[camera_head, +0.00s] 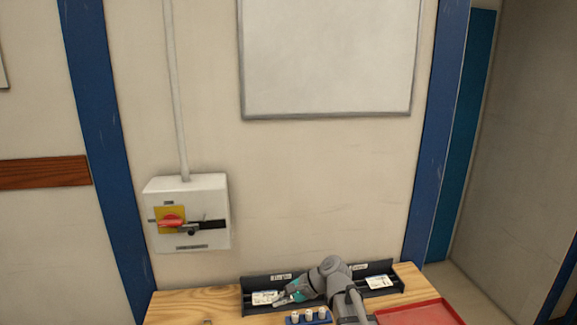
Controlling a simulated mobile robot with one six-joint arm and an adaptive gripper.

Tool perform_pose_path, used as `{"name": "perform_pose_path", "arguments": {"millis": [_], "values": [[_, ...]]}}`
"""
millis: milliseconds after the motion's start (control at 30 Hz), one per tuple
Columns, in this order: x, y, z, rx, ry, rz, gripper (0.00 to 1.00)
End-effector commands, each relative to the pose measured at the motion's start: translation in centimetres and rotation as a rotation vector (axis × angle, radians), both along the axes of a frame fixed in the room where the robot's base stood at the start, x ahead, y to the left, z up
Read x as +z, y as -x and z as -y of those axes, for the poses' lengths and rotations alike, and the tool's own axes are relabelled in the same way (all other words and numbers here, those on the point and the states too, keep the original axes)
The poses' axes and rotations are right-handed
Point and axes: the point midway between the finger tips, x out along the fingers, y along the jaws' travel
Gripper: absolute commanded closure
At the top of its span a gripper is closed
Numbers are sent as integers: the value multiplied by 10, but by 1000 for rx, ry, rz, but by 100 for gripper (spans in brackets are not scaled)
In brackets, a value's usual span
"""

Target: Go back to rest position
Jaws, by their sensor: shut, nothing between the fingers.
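My gripper (281,299) is low in the view, at the left part of a dark rack (255,283) on the wooden table. It points left and sits close to a white labelled meter or card (265,297). I cannot tell whether it touches it. The fingers are small here but look shut and empty. My arm (333,275) comes up from the bottom edge and bends to the left, hiding the middle of the rack.
A second white labelled piece (379,282) lies in the rack's right part. A blue holder (293,320) with several white cylinders (309,314) stands in front. A red tray (420,314) is at the right. A switch box (188,212) hangs on the wall. The table's left part (185,305) is mostly clear.

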Motion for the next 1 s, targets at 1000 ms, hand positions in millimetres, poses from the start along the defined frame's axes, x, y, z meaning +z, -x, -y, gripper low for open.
{"name": "perform_pose_path", "arguments": {"millis": [1000], "values": [[-76,107,198,753,911,324,100]]}}
